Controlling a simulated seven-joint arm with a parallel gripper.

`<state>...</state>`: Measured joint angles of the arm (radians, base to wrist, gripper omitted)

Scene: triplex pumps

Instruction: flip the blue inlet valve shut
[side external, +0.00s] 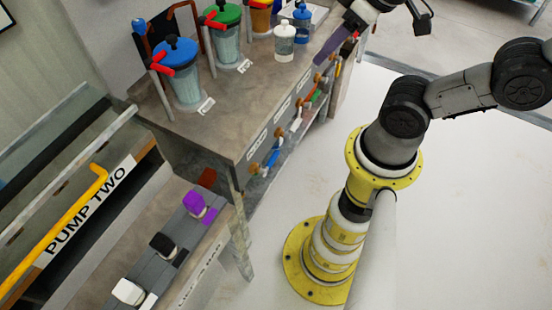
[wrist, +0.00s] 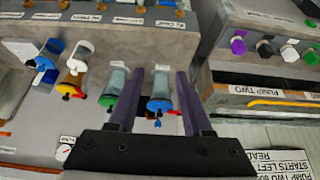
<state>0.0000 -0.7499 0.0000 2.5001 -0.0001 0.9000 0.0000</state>
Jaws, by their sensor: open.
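A blue valve handle (side external: 273,157) sits low on the front face of the bench, at the near end of a row of coloured handles in the side view. A small blue part (wrist: 167,3) shows at the top edge of the wrist view, partly cut off; I cannot tell its position. My gripper (wrist: 161,72) is open and empty, with its two purple fingers spread. In the side view, my gripper (side external: 321,58) is above the far part of the bench, apart from the blue handle. Part of it is cut off by the top edge.
Canisters with blue (side external: 176,52), green (side external: 222,12) and orange lids stand on the bench top (side external: 220,110). A panel with purple (side external: 195,203), black and white knobs is at the lower left. The floor (side external: 440,210) beside my base is clear.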

